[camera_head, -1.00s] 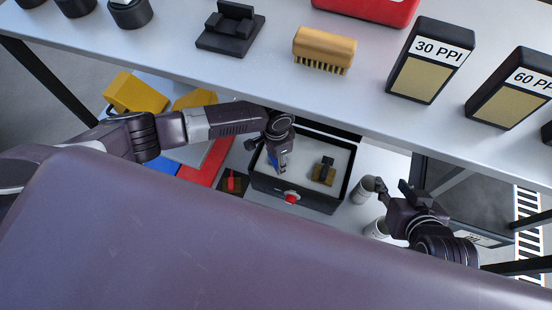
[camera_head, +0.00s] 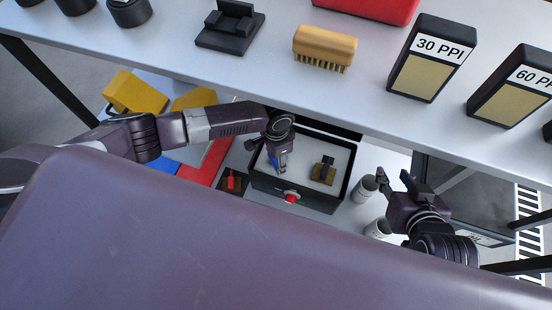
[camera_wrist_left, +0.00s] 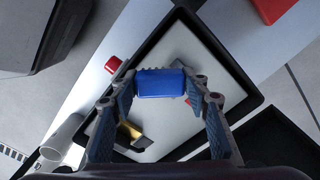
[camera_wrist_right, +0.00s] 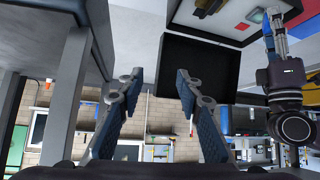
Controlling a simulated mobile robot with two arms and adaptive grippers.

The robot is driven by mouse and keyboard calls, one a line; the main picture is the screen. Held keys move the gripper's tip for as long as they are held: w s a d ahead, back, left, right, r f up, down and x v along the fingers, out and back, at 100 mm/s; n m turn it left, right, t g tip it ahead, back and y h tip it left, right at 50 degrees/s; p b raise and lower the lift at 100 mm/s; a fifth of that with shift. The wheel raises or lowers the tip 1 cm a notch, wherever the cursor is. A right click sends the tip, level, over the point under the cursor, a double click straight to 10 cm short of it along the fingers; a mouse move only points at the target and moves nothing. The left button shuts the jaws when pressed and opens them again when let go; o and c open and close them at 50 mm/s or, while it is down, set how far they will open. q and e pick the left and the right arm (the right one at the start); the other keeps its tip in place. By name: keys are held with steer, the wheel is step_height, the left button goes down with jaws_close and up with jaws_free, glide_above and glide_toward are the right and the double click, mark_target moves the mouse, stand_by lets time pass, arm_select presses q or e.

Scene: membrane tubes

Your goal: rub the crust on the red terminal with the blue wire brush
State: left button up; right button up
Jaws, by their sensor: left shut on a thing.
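My left gripper (camera_head: 281,150) is shut on the blue brush (camera_wrist_left: 162,83), holding it over a pale-floored, black-rimmed tray (camera_head: 340,199). Its bristles show along its top edge in the left wrist view. A red knob-like piece (camera_head: 290,197) is at the tray's front edge; it also shows in the left wrist view (camera_wrist_left: 112,64), apart from the brush. A small red bit (camera_wrist_left: 187,101) shows beside the brush, mostly hidden. I cannot tell which red piece is the terminal, and no crust is discernible. My right gripper (camera_wrist_right: 156,84) is open and empty, right of the tray.
A brass-and-black piece (camera_head: 323,171) lies in the tray. A small red-and-black piece (camera_head: 232,182) is left of it. White cylinders (camera_head: 364,189) stand between tray and right gripper. The shelf above (camera_head: 190,70) carries a wooden brush (camera_head: 324,46) and labelled blocks (camera_head: 432,60).

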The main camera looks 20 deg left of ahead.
arm_select(q)
steer(key=shift+f, duration=0.45)
arm_select(e)
steer(key=shift+w+a+r+t, duration=0.35)
steer(key=shift+w+r+t, duration=0.15)
steer(key=shift+w+r, duration=0.15)
steer(key=shift+w, duration=0.1)
arm_select(q)
steer(key=shift+f, duration=0.1)
arm_select(e)
steer(key=shift+w+a+r, duration=0.1)
steer(key=shift+w+r, duration=0.1)
steer(key=shift+r, duration=0.05)
arm_select(q)
steer(key=shift+b, duration=0.3)
arm_select(e)
steer(key=shift+w+r+t, duration=0.1)
steer(key=shift+r+t, duration=0.05)
steer(key=shift+t, duration=0.15)
